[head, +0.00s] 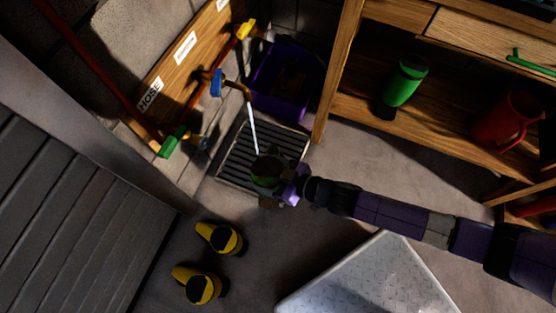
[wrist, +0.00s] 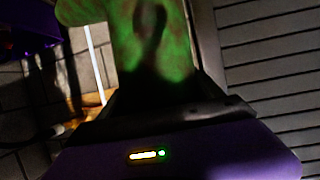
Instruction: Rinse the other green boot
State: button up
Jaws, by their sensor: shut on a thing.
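A green boot (head: 265,170) with brownish patches is held over the floor grate. My gripper (head: 284,182) is shut on it from the right. In the wrist view the boot (wrist: 135,35) fills the upper middle, green with brown smears, and the fingers (wrist: 155,88) are dark against it. A white water stream (head: 253,125) falls from the brass tap (head: 238,86) and ends at the boot in the head view. In the wrist view the stream (wrist: 95,65) passes just left of the boot; contact is unclear. A clean green boot-like thing (head: 404,80) stands on the wooden shelf.
The slatted drain grate (head: 232,172) lies below the boot. A purple tub (head: 268,92) stands behind it. Two yellow boots (head: 220,237) (head: 197,284) are on the floor. A white patterned platform (head: 365,285) lies at front right. A red jug (head: 506,120) is on the shelf.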

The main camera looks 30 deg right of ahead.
aim_at(272, 179)
jog(key=s+r+n+g+y+p, duration=0.1)
jog(key=s, duration=0.1)
jog(key=s+d+r+n+g+y+p, duration=0.1)
jog(key=s+r+n+y+p, duration=0.1)
jog(key=shift+s+d+n+g, duration=0.15)
jog(key=shift+n+g, duration=0.15)
jog(key=shift+g, duration=0.1)
jog(key=shift+s+d+r+n+g+y+p, duration=0.3)
jog(key=shift+r+n+g+y+p, duration=0.1)
jog(key=shift+r+n+g+y, duration=0.15)
jog(key=shift+w+d+f+b, duration=0.1)
jog(key=shift+w+f+b, duration=0.05)
jog(key=shift+w+b, duration=0.25)
jog(key=shift+w+d+f+b, duration=0.1)
jog(key=shift+w+b, duration=0.15)
jog(key=shift+w, duration=0.15)
jog(key=w+d+f+b, duration=0.1)
jog(key=w+f+b, duration=0.1)
jog(key=w+b, duration=0.5)
jog(key=w, duration=0.5)
jog(key=shift+w+d, duration=0.15)
jog(key=shift+w, duration=0.05)
jog(key=shift+d, duration=0.1)
